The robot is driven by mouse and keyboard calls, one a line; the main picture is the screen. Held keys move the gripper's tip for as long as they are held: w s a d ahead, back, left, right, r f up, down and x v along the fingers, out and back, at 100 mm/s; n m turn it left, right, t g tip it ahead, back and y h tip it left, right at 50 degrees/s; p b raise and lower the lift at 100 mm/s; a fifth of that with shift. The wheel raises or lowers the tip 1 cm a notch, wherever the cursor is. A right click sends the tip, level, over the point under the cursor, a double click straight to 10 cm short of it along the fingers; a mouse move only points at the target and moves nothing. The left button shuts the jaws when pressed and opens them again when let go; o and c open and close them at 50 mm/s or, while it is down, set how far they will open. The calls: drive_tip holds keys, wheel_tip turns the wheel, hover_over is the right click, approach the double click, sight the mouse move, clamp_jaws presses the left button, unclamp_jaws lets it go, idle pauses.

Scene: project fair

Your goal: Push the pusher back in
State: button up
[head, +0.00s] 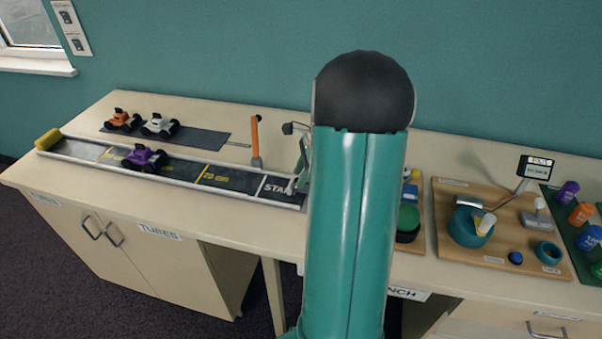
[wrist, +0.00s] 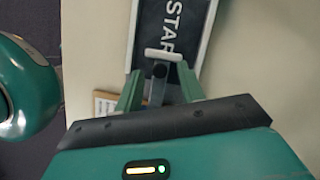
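The pusher (wrist: 163,55) shows in the wrist view as a pale grey crossbar over the START end of the dark track (wrist: 150,28), with a dark knob and a grey stem behind it. My gripper (wrist: 160,69) is open, with its two green fingers on either side of the stem and knob. A gap shows between fingers and stem, and nothing is clearly gripped. In the head view the track (head: 130,169) runs left from my arm, and a purple car (head: 144,158) stands on it. My arm hides most of the pusher area there.
Orange (head: 122,119) and white (head: 160,125) cars stand on a grey mat behind the track. A wooden board (head: 482,254) with several items lies right of my arm.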

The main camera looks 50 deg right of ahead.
drive_tip(key=shift+f, duration=0.1)
clamp_jaws()
drive_tip(key=shift+s+d, duration=0.4)
drive_tip(key=shift+s, duration=0.3)
drive_tip(key=shift+s+d, duration=0.35)
drive_tip(key=shift+s, duration=0.4)
drive_tip(key=shift+s+d, duration=0.4)
drive_tip(key=shift+s, duration=0.3)
unclamp_jaws()
drive_tip(key=shift+s, duration=0.15)
drive_tip(key=v, duration=1.3)
drive_tip(key=shift+r, duration=0.35)
